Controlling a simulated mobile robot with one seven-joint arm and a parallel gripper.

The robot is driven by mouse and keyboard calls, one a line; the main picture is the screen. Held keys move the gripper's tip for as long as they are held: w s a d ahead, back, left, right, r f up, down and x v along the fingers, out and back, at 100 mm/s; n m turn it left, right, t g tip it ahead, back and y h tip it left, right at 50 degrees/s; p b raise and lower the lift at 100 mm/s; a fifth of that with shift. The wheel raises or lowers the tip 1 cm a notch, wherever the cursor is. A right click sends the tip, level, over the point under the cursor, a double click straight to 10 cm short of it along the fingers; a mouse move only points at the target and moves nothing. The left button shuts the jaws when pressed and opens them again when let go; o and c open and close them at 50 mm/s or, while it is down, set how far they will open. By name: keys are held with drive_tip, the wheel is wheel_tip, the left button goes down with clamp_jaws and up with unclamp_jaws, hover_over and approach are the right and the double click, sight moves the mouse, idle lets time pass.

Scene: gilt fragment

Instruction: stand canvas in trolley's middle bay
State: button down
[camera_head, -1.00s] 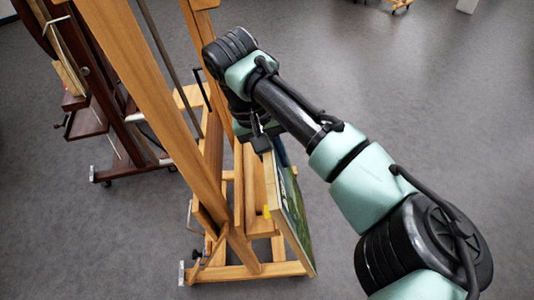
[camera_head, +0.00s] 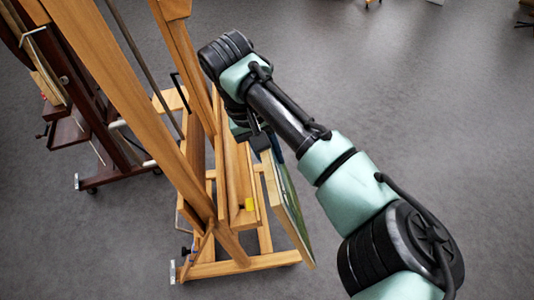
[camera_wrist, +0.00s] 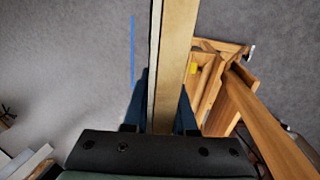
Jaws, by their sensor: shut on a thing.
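The canvas (camera_head: 287,197) is a thin panel with a pale wooden edge and a green painted face, seen nearly edge-on in the head view. My gripper (camera_head: 262,142) is shut on its upper edge, and the canvas hangs below it, tilted in the picture. In the wrist view the canvas (camera_wrist: 173,60) runs as a pale bar between the two dark blue fingers of my gripper (camera_wrist: 162,108). The fingertips are partly hidden in the head view. I cannot make out the trolley or its middle bay in either view.
A light wooden easel (camera_head: 190,130) stands just left of the canvas, with a yellow block (camera_head: 249,204) on its ledge. A dark easel (camera_head: 95,130) is farther left. Grey floor (camera_head: 400,90) is open at the right. A pale object (camera_wrist: 25,160) shows at the wrist view's lower left.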

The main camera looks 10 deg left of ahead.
drive_tip(key=shift+w+d+r+p, duration=0.1)
drive_tip(key=shift+d+r+p, duration=0.2)
drive_tip(key=shift+r+p, duration=0.4)
drive_tip(key=shift+w+d+r+p, duration=0.1)
drive_tip(key=shift+d+r+p, duration=0.15)
drive_tip(key=shift+r+p, duration=0.4)
drive_tip(key=shift+r, duration=0.1)
drive_tip(key=w+d, duration=0.3)
drive_tip(key=d, duration=0.5)
drive_tip(key=w+d, duration=0.3)
drive_tip(key=d, duration=0.5)
drive_tip(key=shift+d, duration=0.2)
idle(0.5)
